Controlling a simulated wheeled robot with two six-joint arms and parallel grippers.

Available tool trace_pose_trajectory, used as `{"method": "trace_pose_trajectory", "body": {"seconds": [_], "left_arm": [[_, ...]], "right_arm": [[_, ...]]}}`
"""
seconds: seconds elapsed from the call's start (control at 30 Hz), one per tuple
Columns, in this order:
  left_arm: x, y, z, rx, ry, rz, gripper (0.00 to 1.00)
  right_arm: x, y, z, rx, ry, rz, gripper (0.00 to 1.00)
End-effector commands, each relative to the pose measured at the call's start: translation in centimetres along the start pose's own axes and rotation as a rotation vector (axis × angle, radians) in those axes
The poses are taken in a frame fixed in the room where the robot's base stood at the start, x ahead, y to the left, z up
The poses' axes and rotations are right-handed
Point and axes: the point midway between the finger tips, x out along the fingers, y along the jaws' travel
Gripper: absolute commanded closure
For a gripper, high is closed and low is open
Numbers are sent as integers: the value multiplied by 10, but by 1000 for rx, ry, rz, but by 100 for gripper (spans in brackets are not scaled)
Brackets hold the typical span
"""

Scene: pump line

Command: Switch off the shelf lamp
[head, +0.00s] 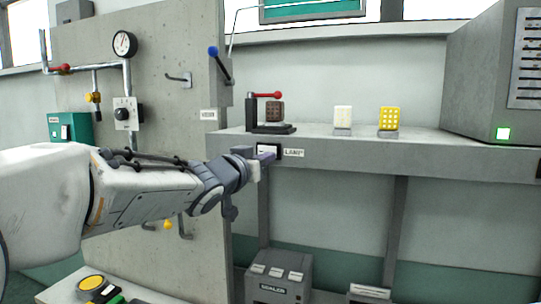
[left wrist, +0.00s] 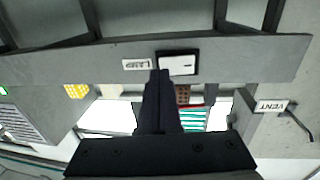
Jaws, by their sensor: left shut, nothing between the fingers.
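The lamp switch (head: 269,149) has a black frame and a white rocker on the shelf's front edge, beside a LAMP label (head: 294,153). In the left wrist view, which looks upside down, the switch (left wrist: 178,63) and label (left wrist: 137,64) both show clear. My left gripper (head: 266,158) is shut and empty, its tips right in front of the switch and partly covering it. In the wrist view the closed fingers (left wrist: 159,75) end close to the rocker's label side; I cannot tell whether they touch it. My right gripper is out of view.
On the shelf (head: 360,152) stand a red-handled clamp (head: 268,128) holding a brown block, a white block (head: 343,117) and a yellow block (head: 389,119). A grey cabinet (head: 490,80) with a green light is at right. A VENT lever (head: 222,70) rises left of the switch.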

Motion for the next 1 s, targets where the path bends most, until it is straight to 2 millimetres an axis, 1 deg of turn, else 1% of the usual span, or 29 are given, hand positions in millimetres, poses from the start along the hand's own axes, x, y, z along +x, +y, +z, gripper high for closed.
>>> {"method": "trace_pose_trajectory", "body": {"seconds": [0.03,0.1,0.23,0.57,0.7,1.0], "left_arm": [[8,0,-1,-2,-2,1,100],[14,0,-1,-1,-1,0,100],[22,0,-1,1,0,0,100],[23,0,0,0,1,0,100],[30,2,0,-1,1,1,100],[26,4,0,0,1,3,100]], "right_arm": [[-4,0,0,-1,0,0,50],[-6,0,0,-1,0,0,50],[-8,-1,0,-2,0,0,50],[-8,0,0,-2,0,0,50],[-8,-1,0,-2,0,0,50],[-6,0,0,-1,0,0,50]]}}
